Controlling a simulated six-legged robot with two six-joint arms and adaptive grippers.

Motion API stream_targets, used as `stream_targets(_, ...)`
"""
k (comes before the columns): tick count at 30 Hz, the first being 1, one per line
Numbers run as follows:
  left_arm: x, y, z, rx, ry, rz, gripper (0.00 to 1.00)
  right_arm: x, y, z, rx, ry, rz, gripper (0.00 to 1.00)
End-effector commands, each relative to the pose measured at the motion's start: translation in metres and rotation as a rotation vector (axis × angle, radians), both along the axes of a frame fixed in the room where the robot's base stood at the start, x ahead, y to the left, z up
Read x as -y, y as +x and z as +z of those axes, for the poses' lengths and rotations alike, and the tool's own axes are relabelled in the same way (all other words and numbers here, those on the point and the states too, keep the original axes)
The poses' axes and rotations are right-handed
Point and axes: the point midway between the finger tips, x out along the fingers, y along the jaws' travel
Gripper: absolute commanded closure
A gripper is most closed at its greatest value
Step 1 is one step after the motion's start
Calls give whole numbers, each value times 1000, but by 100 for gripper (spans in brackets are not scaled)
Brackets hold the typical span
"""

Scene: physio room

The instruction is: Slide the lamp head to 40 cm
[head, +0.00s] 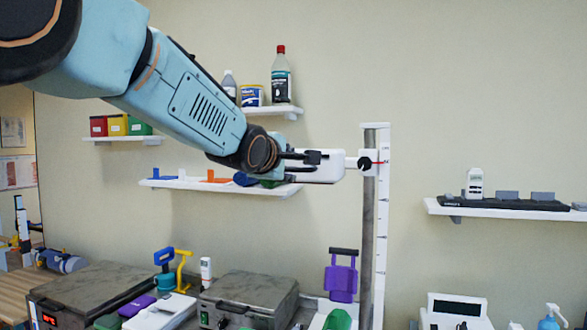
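The lamp head (325,172) is a white block. A short white arm joins it to a carriage with a dark knob (364,163) on an upright grey post (369,230). The scale's figures are too small to read. My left gripper (314,157) is at the left end of the lamp head, with a dark finger across its near face. The other finger is not clear, so I cannot tell whether they grip. My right gripper is not in view.
Wall shelves hold bottles (281,75), coloured boxes (116,126) and a dark bar with grey blocks (518,201). Below stand grey-topped units (250,295), a purple item (341,280) close beside the post, and a white display device (456,308).

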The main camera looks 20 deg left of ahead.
Motion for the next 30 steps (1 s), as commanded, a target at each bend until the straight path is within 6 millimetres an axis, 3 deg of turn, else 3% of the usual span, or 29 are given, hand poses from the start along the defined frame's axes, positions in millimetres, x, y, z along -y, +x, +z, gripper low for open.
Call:
stream_targets(6, -1, 33, -7, -2, 0, 2, 65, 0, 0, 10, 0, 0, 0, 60)
stream_targets(12, -3, 52, -11, -1, -1, 4, 65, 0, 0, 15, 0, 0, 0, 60)
stream_targets(24, -3, 59, -13, 0, -1, 4, 65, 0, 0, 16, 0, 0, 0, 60)
stream_targets(30, -3, 59, -13, 0, -1, 4, 81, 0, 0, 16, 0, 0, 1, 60)
